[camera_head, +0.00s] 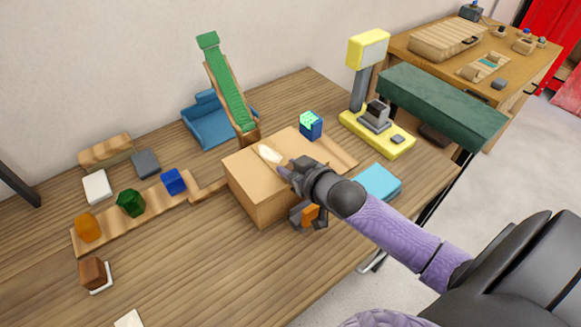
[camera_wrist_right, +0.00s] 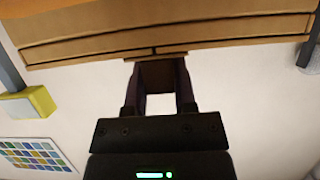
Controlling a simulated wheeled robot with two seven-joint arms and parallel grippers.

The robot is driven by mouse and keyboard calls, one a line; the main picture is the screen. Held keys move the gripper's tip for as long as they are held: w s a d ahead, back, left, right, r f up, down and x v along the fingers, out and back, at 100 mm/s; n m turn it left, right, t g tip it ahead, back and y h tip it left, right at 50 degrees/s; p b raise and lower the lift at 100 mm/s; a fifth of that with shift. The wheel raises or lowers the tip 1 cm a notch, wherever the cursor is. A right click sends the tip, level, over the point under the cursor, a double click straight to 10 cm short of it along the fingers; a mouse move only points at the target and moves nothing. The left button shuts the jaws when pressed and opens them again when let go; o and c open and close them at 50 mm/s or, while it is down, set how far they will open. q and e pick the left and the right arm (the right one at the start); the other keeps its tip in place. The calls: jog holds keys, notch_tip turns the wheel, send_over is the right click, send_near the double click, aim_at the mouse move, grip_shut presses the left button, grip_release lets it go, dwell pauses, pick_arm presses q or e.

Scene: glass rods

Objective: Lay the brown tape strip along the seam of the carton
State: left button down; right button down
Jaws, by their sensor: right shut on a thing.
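The carton (camera_head: 258,203) is a tan box on the wooden table, with a pale patch (camera_head: 269,153) on its top. My right gripper (camera_head: 285,173) is at the right part of the carton's top, reaching in from the right. In the right wrist view, its fingers (camera_wrist_right: 160,88) are shut on a small brown piece, which looks like the brown tape strip (camera_wrist_right: 158,76). A tan surface with dark lines, apparently the carton (camera_wrist_right: 90,38), lies just beyond the fingertips. I cannot tell whether the strip touches it. The seam is not clear in the head view. My left gripper is not in view.
A green ramp (camera_head: 228,90) and blue tray (camera_head: 205,122) stand behind the carton. A dark blue cube (camera_head: 311,127) and yellow scale (camera_head: 378,135) are to the right. Several coloured blocks lie left on a wooden strip (camera_head: 150,207). The table's front left is mostly clear.

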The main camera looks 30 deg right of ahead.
jog(key=shift+c, duration=2.1)
grip_release()
jog(key=shift+f, duration=0.1)
jog(key=shift+s+r, duration=0.15)
jog(key=shift+r, duration=0.1)
jog(key=a+p+v, duration=0.1)
jog(key=p+v, duration=0.2)
jog(key=v, duration=0.8)
jog(key=shift+s+d+p, duration=0.3)
jog(key=shift+d+p, duration=0.05)
jog(key=shift+d, duration=0.15)
